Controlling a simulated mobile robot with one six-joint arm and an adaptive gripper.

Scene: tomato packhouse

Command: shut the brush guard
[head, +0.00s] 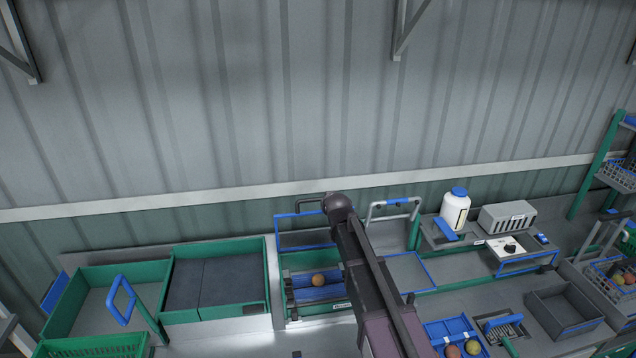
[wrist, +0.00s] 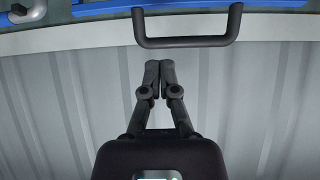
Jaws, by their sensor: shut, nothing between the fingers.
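The brush guard (head: 276,231) is a blue-framed panel standing raised behind the brush bed (head: 318,289), which has blue brushes. Its dark bar handle (head: 298,207) sits on its top edge. In the wrist view the handle (wrist: 188,42) crosses the top, joined to the blue frame edge (wrist: 190,6). My gripper (wrist: 159,72) is shut and empty. Its fingertips show just below the handle in that view, with a small gap in the picture; I cannot tell the depth between them. In the head view my arm hides the gripper and part of the guard's right side.
One round fruit (head: 319,280) lies on the brush bed. A white bottle (head: 455,211) and a grey box (head: 507,218) stand farther right. The corrugated wall (head: 250,110) rises close behind the guard.

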